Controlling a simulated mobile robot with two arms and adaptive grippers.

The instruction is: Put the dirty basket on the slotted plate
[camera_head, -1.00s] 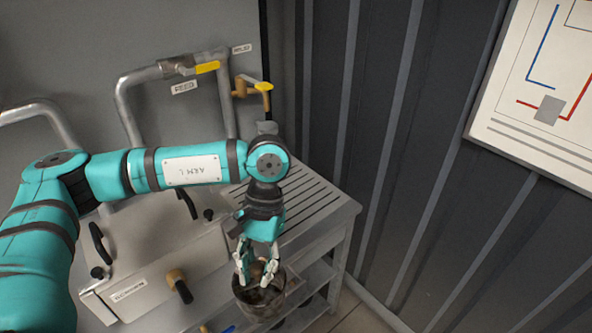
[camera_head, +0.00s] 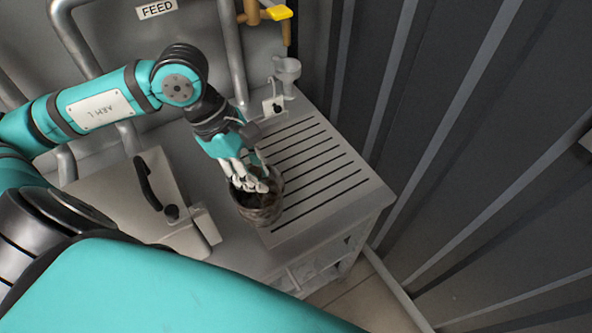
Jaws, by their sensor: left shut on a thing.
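The dirty basket (camera_head: 262,209) is a small, dark, stained round vessel. My left gripper (camera_head: 252,183) reaches into its top from above and is shut on it. The basket is at the left edge of the slotted plate (camera_head: 335,185), a grey plate with several long dark slots. It overlaps the plate's left part in the picture; I cannot tell whether it touches the plate or hangs just above it. My right gripper is not in view.
A grey box with a black handle (camera_head: 148,184) stands left of the basket. A pale funnel-shaped fitting (camera_head: 287,72) stands behind the plate. Pipes and a yellow-handled valve (camera_head: 279,13) rise at the back. A dark ribbed wall is on the right. Most slots are clear.

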